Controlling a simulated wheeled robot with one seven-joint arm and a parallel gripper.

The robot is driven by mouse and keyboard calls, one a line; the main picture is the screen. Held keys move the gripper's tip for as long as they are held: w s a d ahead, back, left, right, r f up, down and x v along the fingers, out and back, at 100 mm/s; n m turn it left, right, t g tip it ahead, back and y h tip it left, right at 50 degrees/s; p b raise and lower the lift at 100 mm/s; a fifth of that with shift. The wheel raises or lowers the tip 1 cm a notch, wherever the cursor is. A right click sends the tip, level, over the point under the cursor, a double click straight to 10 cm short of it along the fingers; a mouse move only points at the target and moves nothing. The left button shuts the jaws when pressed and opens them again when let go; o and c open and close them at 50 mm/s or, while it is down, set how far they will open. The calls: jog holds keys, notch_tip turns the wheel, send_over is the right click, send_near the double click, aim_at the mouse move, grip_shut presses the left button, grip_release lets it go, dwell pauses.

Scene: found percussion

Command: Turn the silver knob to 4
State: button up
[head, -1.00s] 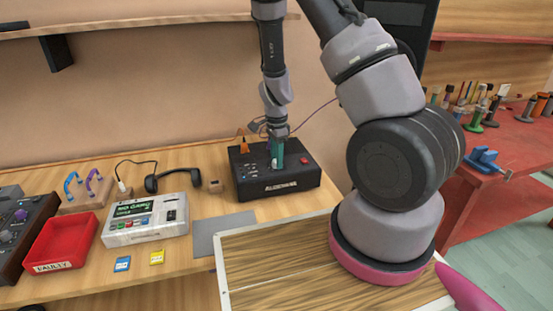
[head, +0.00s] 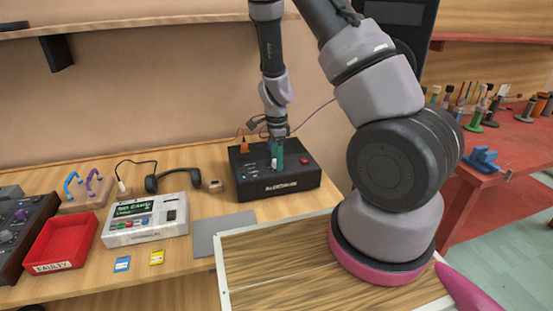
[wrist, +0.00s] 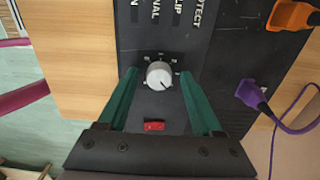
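The silver knob (wrist: 160,74) sits on top of a black box (head: 280,187). In the wrist view it is round, with a dark mark toward its lower right edge. Small scale marks ring it, too small to read. My gripper (head: 277,158) points down over the box in the head view and hides the knob there. In the wrist view its two green fingers stand on either side of the knob, open, with a visible gap on each side.
A red button (wrist: 154,126) lies between the fingers, nearer the palm. Orange (wrist: 292,15) and purple (wrist: 251,94) plugs sit along the box's edge. A white device (head: 145,222) with a screen and a red tray (head: 62,243) stand to the left.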

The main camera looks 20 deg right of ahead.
jog(key=shift+r, duration=0.15)
notch_tip(320, 180, up, 10)
jog(key=shift+r, duration=0.25)
dwell(0.4)
jog(key=shift+r, duration=0.1)
jog(key=s+r+n+t+y, duration=0.2)
jog(key=s+r+n, duration=0.1)
jog(key=r, duration=0.6)
jog(key=s+r+n+t+y, duration=0.1)
jog(key=s+r+n, duration=0.25)
jog(key=r, duration=0.55)
jog(key=s+d+r+n+t+h, duration=0.1)
jog(key=s+d+r+n+t, duration=0.1)
jog(key=s+r+n+t, duration=0.2)
jog(key=s+r+n, duration=0.3)
jog(key=s+r, duration=0.4)
jog(key=s, duration=0.2)
jog(key=shift+s+r, duration=0.25)
jog(key=shift+r, duration=0.05)
